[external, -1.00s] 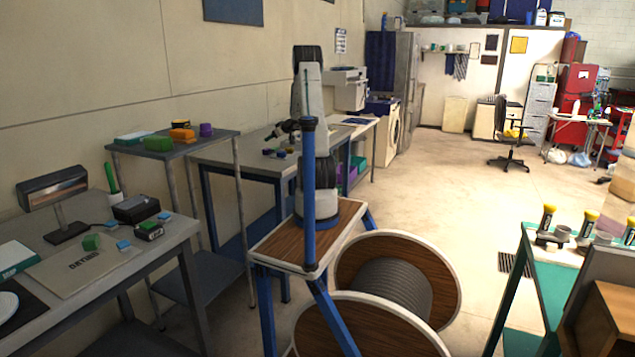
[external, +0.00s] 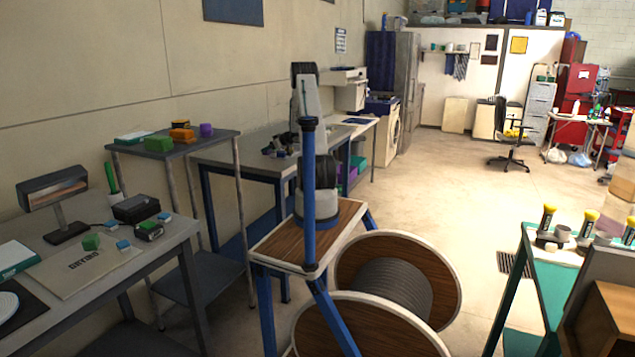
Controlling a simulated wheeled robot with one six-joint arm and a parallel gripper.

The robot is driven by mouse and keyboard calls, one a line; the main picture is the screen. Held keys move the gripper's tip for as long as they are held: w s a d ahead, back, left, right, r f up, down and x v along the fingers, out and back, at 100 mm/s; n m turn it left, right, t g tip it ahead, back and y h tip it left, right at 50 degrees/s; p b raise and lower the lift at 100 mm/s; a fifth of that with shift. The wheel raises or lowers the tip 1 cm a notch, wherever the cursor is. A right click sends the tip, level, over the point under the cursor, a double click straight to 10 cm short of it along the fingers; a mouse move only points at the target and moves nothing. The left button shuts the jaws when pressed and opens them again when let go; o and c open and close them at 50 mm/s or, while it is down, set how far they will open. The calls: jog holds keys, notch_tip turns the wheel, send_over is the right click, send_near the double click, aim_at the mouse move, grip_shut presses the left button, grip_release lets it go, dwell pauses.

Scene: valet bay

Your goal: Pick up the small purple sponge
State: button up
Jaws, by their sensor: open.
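My gripper (external: 280,147) is low over the grey workbench (external: 232,150) beside the wall, left of my arm's blue post. Its jaws are open, but small and dark at this distance. A few small items lie on the bench by the jaws, partly hidden by them. I cannot tell whether one of these is the small purple sponge. A small purple object (external: 206,130) sits on the grey stand's top (external: 190,146) to the left, apart from my gripper. It is too small to tell if it is a sponge.
On the stand also lie a green block (external: 158,143), an orange block (external: 182,135) and a teal-and-white box (external: 133,137). A nearer desk at left holds a lamp (external: 55,195) and small blocks. A large cable reel (external: 400,290) stands on the floor at front.

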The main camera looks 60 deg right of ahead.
jog(key=c, duration=1.1)
jog(key=shift+o, duration=0.2)
